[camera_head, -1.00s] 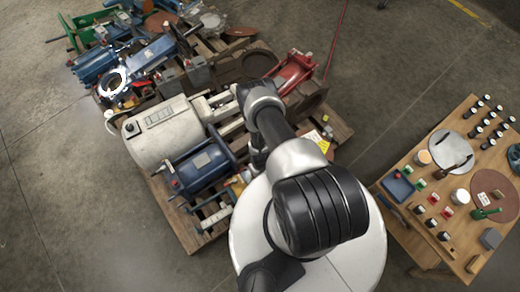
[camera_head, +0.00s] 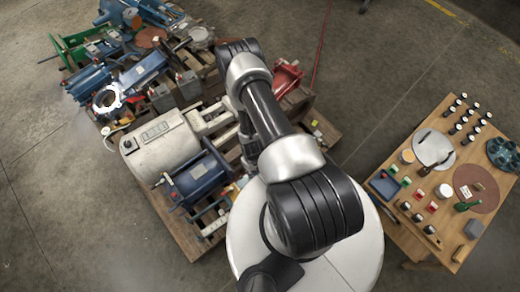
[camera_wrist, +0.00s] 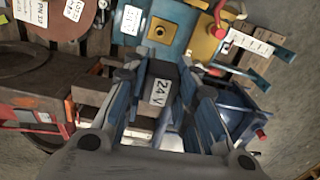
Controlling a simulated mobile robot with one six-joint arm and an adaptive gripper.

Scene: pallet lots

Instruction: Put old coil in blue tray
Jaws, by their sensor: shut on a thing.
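A black coil block (camera_wrist: 161,86) with a white "24 V" label sits between the fingers of my gripper (camera_wrist: 165,92) in the wrist view. The gripper is shut on it, above the loaded pallet. In the head view my arm hides the coil and most of the gripper. The small blue tray (camera_head: 384,185) lies on the left part of the wooden table at right, well away from the gripper.
The pallet carries a cream motor (camera_head: 160,143), a blue motor (camera_head: 200,179), a red part (camera_head: 287,76) and other machine parts close around the gripper. The wooden table (camera_head: 408,232) also holds discs, jars and small blocks. Bare floor separates pallet and table.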

